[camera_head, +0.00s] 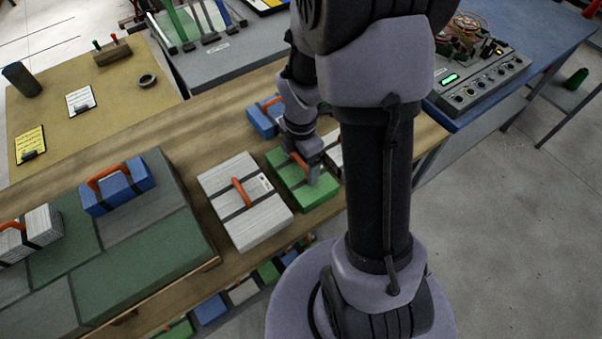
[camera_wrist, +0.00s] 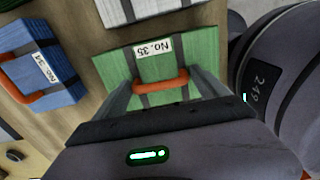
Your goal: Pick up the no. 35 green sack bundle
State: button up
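The no. 35 green sack bundle (camera_head: 318,190) lies flat on the wooden table, with dark straps and an orange handle. In the wrist view the green bundle (camera_wrist: 206,48) fills the middle, its "No. 35" label upside down and readable. My gripper (camera_head: 307,168) is low over this bundle and hides part of its top. In the wrist view my gripper (camera_wrist: 160,88) is open, with one finger at each side of the orange handle (camera_wrist: 160,86). I cannot tell whether the fingers touch the handle or the bundle.
A white bundle (camera_head: 260,218) lies close left of the green one. A blue bundle (camera_head: 262,122) lies behind it; its label reads No. 34 in the wrist view (camera_wrist: 44,80). Another white bundle (camera_head: 334,146) is partly hidden by my arm. A blue bench (camera_head: 525,40) stands right.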

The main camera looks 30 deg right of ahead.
jog(key=c, duration=1.7)
